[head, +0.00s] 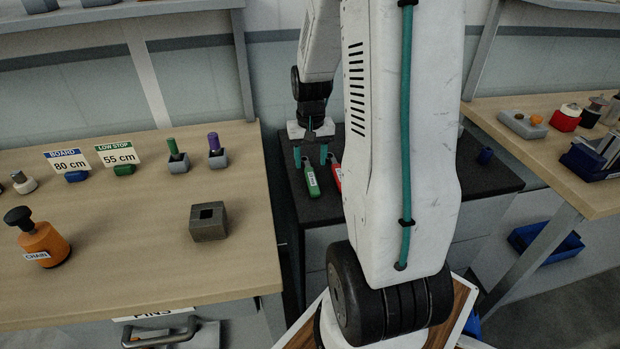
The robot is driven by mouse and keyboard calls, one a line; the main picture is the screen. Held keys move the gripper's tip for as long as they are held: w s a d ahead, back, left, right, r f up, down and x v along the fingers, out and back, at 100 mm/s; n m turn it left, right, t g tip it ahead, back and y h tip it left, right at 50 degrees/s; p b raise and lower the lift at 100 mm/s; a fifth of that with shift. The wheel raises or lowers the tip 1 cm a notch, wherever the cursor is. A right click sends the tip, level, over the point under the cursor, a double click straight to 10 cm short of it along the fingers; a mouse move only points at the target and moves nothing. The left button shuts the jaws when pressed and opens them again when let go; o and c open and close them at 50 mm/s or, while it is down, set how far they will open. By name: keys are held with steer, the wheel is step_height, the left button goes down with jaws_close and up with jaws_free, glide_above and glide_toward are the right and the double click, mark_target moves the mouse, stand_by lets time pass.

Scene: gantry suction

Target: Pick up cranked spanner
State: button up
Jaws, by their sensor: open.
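My gripper (310,157) hangs over the dark-topped bench (473,178) in the middle of the head view. Its two teal fingers are apart, and I see nothing held between them. A green labelled piece (312,182) lies on the bench just in front of and below the fingers. A red labelled piece (337,175) lies to its right, partly hidden by my arm. I cannot make out a cranked spanner. My arm covers much of the bench top.
The left wooden table (120,290) holds an orange CHAIN weight (43,240), a grey block with a square hole (208,222), pegs and signs. The right table (480,112) holds several parts.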

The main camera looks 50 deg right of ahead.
mark_target(311, 174)
step_height(311, 174, down, 5)
steer(key=shift+s+f, duration=0.1)
steer(key=shift+f, duration=0.05)
jaws_close()
stand_by(0.4)
